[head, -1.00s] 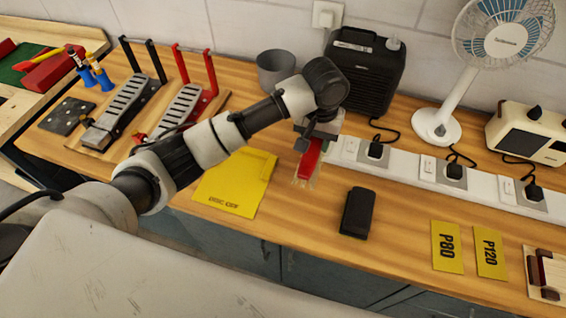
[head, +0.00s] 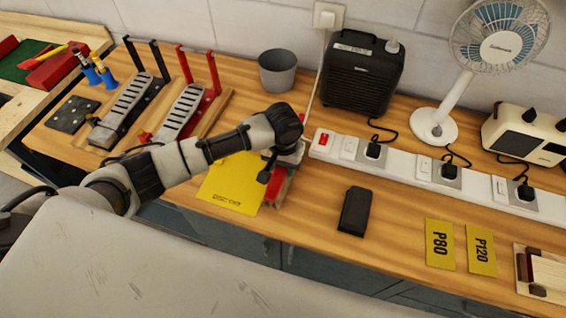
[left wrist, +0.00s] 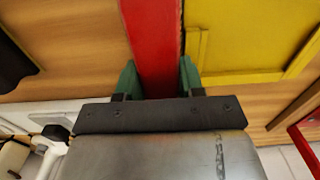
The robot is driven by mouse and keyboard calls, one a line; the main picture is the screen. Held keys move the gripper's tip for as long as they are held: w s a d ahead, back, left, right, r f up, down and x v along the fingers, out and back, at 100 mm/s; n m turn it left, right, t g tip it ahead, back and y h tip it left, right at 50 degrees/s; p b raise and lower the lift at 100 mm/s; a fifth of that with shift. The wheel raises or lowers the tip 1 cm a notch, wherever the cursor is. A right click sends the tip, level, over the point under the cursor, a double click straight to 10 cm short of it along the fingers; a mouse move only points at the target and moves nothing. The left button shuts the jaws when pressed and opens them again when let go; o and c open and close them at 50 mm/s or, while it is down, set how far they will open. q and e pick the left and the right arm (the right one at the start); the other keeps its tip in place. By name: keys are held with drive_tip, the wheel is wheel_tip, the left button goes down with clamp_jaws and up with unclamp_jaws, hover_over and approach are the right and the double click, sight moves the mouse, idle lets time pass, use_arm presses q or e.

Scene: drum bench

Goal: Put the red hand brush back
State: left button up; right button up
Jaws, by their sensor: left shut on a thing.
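My left gripper (head: 272,166) is shut on the red hand brush (head: 278,186), near the middle of the bench. In the left wrist view the red handle of the brush (left wrist: 155,40) runs between the two green fingertips (left wrist: 158,80). In the head view the brush is at the right edge of a yellow panel (head: 230,187) with dark lettering, partly hidden by my gripper. I cannot tell how high the brush is above the bench. The yellow panel also shows beside the brush in the left wrist view (left wrist: 250,35). My right gripper is not in view.
A white power strip (head: 408,174) with a red switch runs behind and right of the brush. A black block (head: 355,211) lies to the right. A grey cup (head: 278,72) and a black heater-like box (head: 361,75) stand behind. Bare wood lies between the brush and the block.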

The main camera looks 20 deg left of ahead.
use_arm(q)
drive_tip(key=shift+f, duration=0.1)
drive_tip(key=shift+s+f, duration=0.25)
drive_tip(key=shift+f, duration=0.25)
clamp_jaws()
drive_tip(key=o, duration=0.7)
unclamp_jaws()
drive_tip(key=shift+f, duration=0.1)
drive_tip(key=o, duration=0.4)
drive_tip(key=shift+w, duration=0.2)
drive_tip(key=shift+o, duration=0.2)
drive_tip(key=shift+w, duration=0.1)
drive_tip(key=shift+r, duration=0.4)
wheel_tip(320, 180, up, 13)
drive_tip(key=b, duration=0.1)
